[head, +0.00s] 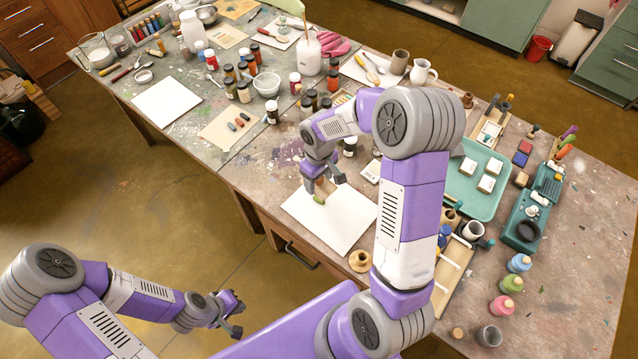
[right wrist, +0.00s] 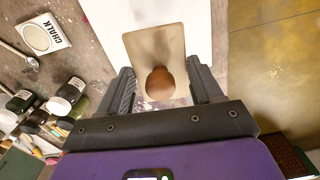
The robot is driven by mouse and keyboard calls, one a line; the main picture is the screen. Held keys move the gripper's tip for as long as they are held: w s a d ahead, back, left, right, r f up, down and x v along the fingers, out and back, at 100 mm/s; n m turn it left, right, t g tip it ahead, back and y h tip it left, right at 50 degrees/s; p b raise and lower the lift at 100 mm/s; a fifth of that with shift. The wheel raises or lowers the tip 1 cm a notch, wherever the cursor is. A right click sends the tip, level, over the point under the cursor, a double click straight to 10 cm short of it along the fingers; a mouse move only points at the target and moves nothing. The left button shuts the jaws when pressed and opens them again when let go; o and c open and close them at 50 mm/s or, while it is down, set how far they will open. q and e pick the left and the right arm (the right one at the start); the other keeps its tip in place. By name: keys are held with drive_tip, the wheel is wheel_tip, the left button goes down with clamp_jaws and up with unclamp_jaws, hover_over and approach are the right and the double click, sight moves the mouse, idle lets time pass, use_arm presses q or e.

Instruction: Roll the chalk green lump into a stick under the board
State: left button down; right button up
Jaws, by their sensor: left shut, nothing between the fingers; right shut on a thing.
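The chalk green lump (head: 319,199) is a small green piece on the white sheet (head: 345,232) in the head view, just below my right gripper (head: 325,181). In the right wrist view, that gripper (right wrist: 161,88) is shut on the round wooden knob (right wrist: 160,82) of a pale board (right wrist: 154,47). The board is over the white sheet and hides the lump in this view. I cannot tell whether the board touches the lump. My left gripper (head: 232,312) is shut and empty, away from the table over the floor.
A card marked CHALK (right wrist: 42,35) lies beside the sheet. Dark jars (head: 272,112) stand left of my right arm, and a tan sheet with small pigment sticks (head: 229,127) lies further left. A teal tray (head: 468,203) is at right.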

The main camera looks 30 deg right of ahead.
sight(319, 200)
drive_tip(key=shift+o, duration=1.4)
drive_tip(key=shift+c, duration=1.4)
drive_tip(key=shift+n, duration=0.8)
drive_tip(key=shift+f+b, duration=2.45)
drive_tip(key=shift+f, duration=1)
drive_tip(key=shift+f+b, duration=0.45)
drive_tip(key=shift+f, duration=0.1)
drive_tip(key=shift+s+a+b, duration=0.25)
drive_tip(key=shift+s+a, duration=0.05)
drive_tip(key=shift+a, duration=0.35)
drive_tip(key=shift+s+a+b, duration=0.2)
drive_tip(key=shift+s+a, duration=0.1)
drive_tip(key=shift+a, duration=0.3)
drive_tip(key=shift+w+d+p, duration=0.2)
drive_tip(key=shift+w+d, duration=0.1)
drive_tip(key=shift+d, duration=0.35)
drive_tip(key=shift+w+d+p, duration=0.25)
drive_tip(key=shift+d, duration=0.45)
drive_tip(key=shift+w+d+p, duration=0.2)
drive_tip(key=shift+w+d, duration=0.1)
drive_tip(key=shift+d, duration=0.35)
drive_tip(key=shift+d, duration=0.1)
